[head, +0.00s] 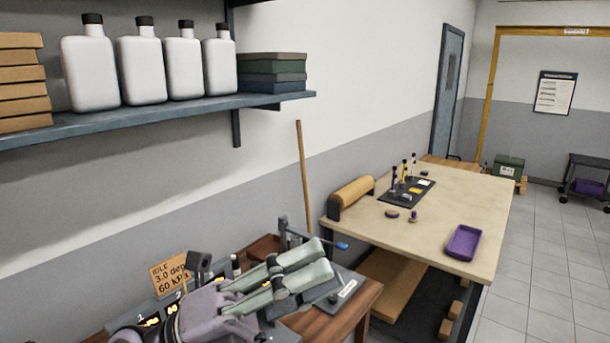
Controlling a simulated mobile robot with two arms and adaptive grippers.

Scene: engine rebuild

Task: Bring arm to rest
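My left gripper (323,257) reaches in from the bottom of the head view, over a small wooden bench (363,302) with devices on it. Its two pale grey-green fingers lie side by side and point right and away. From this angle I cannot tell how far apart they are, and no held object shows. Part of the bench gear is hidden behind the gripper. My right gripper is not in view.
Beyond is a workbench (450,210) with a purple tray (463,242). A wall shelf (180,108) holds white bottles.

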